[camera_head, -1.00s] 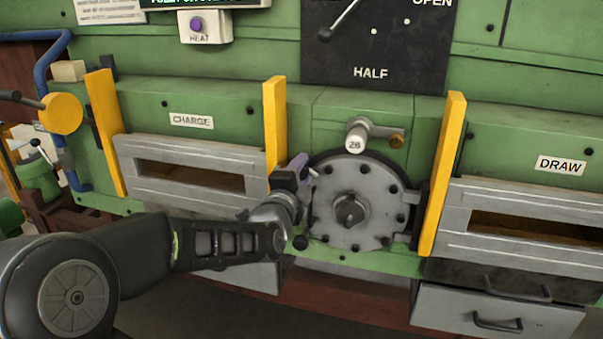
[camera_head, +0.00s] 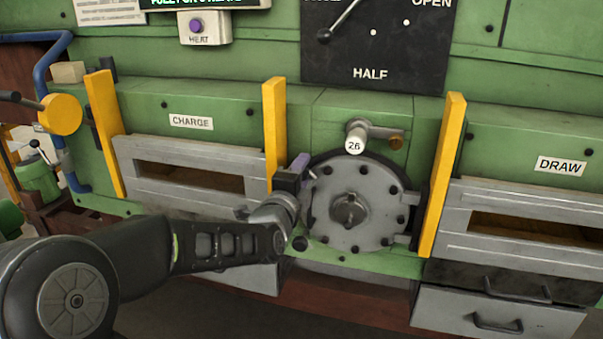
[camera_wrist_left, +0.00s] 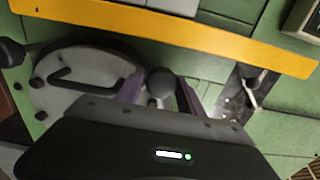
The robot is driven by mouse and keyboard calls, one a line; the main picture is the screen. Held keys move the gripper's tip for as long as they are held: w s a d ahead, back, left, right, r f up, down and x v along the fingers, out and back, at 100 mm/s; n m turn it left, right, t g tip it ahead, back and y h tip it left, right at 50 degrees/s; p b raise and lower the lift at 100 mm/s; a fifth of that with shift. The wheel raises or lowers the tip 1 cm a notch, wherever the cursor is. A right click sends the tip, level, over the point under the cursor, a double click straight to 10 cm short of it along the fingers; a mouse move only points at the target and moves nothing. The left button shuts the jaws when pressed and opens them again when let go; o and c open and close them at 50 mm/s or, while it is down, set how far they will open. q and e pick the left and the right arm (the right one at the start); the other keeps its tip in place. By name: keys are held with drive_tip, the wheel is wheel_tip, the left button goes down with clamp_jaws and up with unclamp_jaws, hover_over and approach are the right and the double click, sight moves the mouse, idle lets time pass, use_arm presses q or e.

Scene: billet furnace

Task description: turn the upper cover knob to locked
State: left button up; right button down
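The round grey cover (camera_head: 375,220) with bolts around its rim and a central hub is in the middle of the head view. A dark round knob (camera_wrist_left: 160,82), which I take as the upper cover knob, shows at the cover's edge in the left wrist view. My left gripper (camera_wrist_left: 160,97) is open, with one purple finger on each side of this knob; I cannot tell whether they touch it. In the head view my left gripper (camera_head: 303,170) is at the cover's upper left edge and hides the knob. A lower dark knob (camera_head: 300,243) shows below it. My right gripper is not in view.
Yellow posts (camera_head: 274,130) and (camera_head: 441,180) flank the cover. A white handle marked 26 (camera_head: 355,142) juts out just above it. The charge door (camera_head: 190,150) is left, the draw door (camera_head: 540,197) right. Drawers (camera_head: 460,310) sit below right.

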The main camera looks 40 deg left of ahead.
use_arm(q)
drive_tip(key=b+v, duration=0.1)
drive_tip(key=v, duration=0.6)
drive_tip(key=shift+s+d, duration=0.15)
drive_tip(key=shift+s, duration=0.25)
drive_tip(key=shift+n, duration=0.3)
